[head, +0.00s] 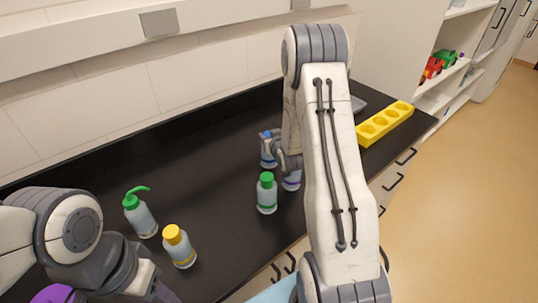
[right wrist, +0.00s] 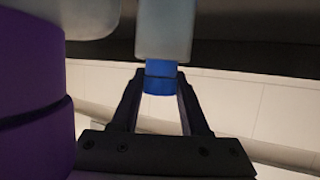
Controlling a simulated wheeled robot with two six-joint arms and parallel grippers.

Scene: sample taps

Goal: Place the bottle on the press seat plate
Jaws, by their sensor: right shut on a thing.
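A pale bottle with a blue cap (head: 268,152) is on the far side of the dark counter in the head view, partly hidden by my right gripper. My right gripper (head: 280,150) is shut on it. In the right wrist view, the blue cap (right wrist: 159,78) sits between the fingers of my right gripper (right wrist: 160,85), and the pale body (right wrist: 164,30) continues above it. I cannot tell whether its base touches the counter. My left wrist is at the lower left of the head view, and its fingertips do not show. I cannot make out the press seat plate.
A green-capped bottle (head: 267,194) and a purple-marked bottle (head: 291,181) stand close to my right gripper. A green-spouted bottle (head: 140,214) and a yellow-capped bottle (head: 179,247) stand left. A yellow holed rack (head: 385,123) lies right. The counter (head: 185,150) is clear behind the bottles.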

